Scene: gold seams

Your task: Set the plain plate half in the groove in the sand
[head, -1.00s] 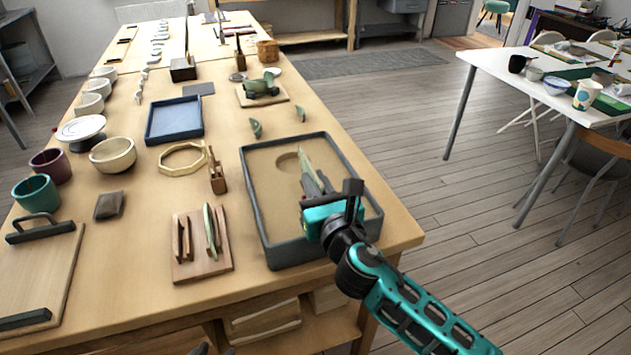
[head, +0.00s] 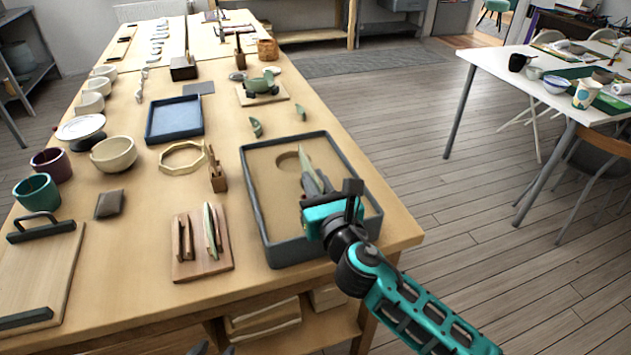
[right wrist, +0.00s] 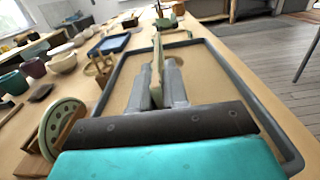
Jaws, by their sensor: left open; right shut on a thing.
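My right gripper (head: 318,184) is over the sand tray (head: 251,192), shut on a pale plate half (head: 306,162). The plate half stands upright on edge, also seen nearly edge-on between the fingers in the right wrist view (right wrist: 157,62). Its lower edge is hidden by the fingers, so I cannot tell whether it touches the sand. A dark rounded hollow (head: 287,161) shows in the sand to its left; a groove under the plate half is not visible. Another plate half (head: 210,231), dotted in the right wrist view (right wrist: 62,128), stands in a wooden rack. My left gripper (head: 214,350) shows only dark fingertips at the bottom edge, open.
Left of the tray are a small wooden stand (head: 217,174) and a pale faceted ring (head: 183,158). Two green shards (head: 256,127) lie behind the tray. A blue tray (head: 174,121) and bowls (head: 114,153) stand farther left. The table's right edge is close to the sand tray.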

